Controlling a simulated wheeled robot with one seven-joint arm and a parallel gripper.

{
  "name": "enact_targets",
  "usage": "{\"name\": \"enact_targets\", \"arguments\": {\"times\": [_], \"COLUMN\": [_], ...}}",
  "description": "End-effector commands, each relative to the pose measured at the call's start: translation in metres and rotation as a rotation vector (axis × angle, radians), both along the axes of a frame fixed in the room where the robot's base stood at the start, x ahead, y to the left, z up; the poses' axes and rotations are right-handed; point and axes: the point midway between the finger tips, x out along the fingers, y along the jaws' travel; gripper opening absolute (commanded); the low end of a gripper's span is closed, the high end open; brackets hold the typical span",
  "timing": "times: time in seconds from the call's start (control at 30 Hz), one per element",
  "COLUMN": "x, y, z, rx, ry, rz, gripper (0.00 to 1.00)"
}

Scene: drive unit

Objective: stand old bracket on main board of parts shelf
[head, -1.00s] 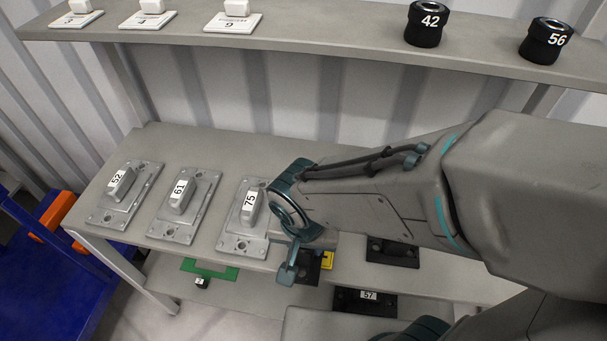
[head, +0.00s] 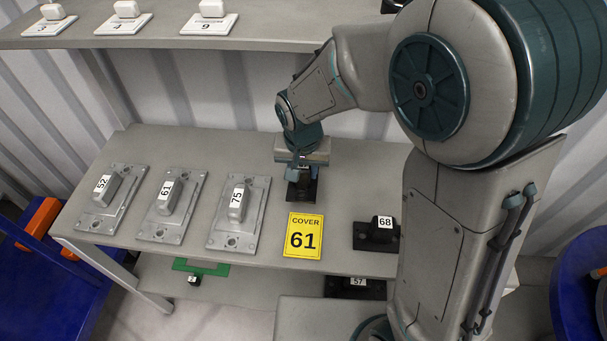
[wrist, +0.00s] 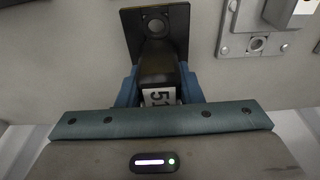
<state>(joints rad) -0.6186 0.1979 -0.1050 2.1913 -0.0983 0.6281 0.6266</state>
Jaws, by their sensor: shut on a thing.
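My gripper (head: 300,170) is shut on a black bracket (head: 301,192) with a flat base plate. In the wrist view, the fingers (wrist: 158,88) clasp both sides of its upright grip, and its label (wrist: 159,96) reads 51. The base plate (wrist: 178,20) faces away from my gripper. The bracket is upright at the main board (head: 345,180) of the parts shelf, behind the yellow card marked COVER 61 (head: 303,236). I cannot tell whether the plate touches the board.
Grey covers 52 (head: 112,200), 61 (head: 170,208) and 75 (head: 238,212) stand left of it. A black bracket 68 (head: 376,234) stands to the right. An upper shelf (head: 250,30) runs above. A black part 57 (head: 355,286) lies below the board.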

Motion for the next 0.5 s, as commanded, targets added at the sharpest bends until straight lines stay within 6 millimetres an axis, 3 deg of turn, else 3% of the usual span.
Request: {"name": "enact_targets", "arguments": {"times": [0.03, 0.27, 0.5], "x": [0.007, 0.005, 0.006], "y": [-0.001, 0.000, 0.000], "z": [0.001, -0.033, -0.034], "rx": [0.000, 0.000, 0.002], "ry": [-0.002, 0.000, -0.002], "rz": [-0.002, 0.000, -0.001], "gripper": [0.00, 0.00, 0.00]}}
